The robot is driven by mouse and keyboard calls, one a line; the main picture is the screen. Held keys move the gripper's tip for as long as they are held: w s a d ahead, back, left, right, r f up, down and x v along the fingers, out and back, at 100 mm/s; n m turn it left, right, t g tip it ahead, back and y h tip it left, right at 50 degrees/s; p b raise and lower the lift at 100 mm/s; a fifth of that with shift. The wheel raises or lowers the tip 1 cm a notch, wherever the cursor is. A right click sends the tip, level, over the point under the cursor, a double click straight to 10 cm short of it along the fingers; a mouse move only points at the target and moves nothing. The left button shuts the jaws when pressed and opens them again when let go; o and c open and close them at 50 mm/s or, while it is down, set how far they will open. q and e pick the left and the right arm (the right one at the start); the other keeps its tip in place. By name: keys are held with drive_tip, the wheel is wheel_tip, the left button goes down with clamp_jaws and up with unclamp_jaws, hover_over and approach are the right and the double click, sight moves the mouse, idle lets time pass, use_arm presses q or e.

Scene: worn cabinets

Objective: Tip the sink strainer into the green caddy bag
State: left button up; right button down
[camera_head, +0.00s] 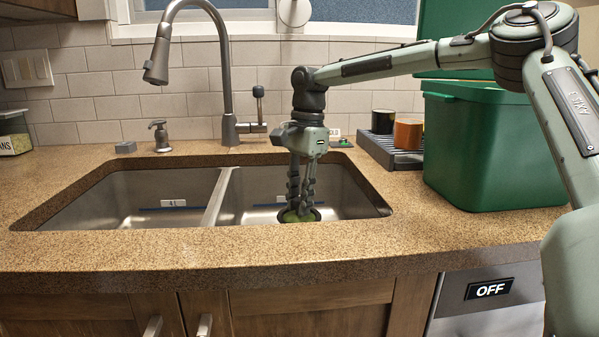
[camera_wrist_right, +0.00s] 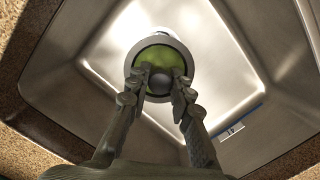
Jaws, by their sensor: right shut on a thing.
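The sink strainer (camera_head: 301,216) sits low in the right sink basin, with green stuff in it. In the right wrist view the strainer (camera_wrist_right: 134,84) is a round metal ring around green contents, with a grey knob in the middle. My right gripper (camera_head: 300,207) points down into the basin. Its fingertips (camera_wrist_right: 158,86) are closed on the strainer's knob. The green caddy (camera_head: 490,150) stands on the counter at the right, its lid (camera_head: 440,40) raised. Its inside and any bag are hidden. My left gripper is out of view.
The faucet (camera_head: 229,100) rises behind the divider (camera_head: 217,197) between the basins. A drying rack (camera_head: 385,153) with two cups stands left of the caddy. A soap pump (camera_head: 160,136) and a jar (camera_head: 14,132) stand at the left. The front counter is clear.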

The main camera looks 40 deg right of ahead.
wheel_tip(320, 180, down, 14)
drive_tip(key=shift+r, duration=0.1)
idle(0.6)
drive_tip(key=c, duration=1.3)
unclamp_jaws()
drive_tip(key=shift+c, duration=0.2)
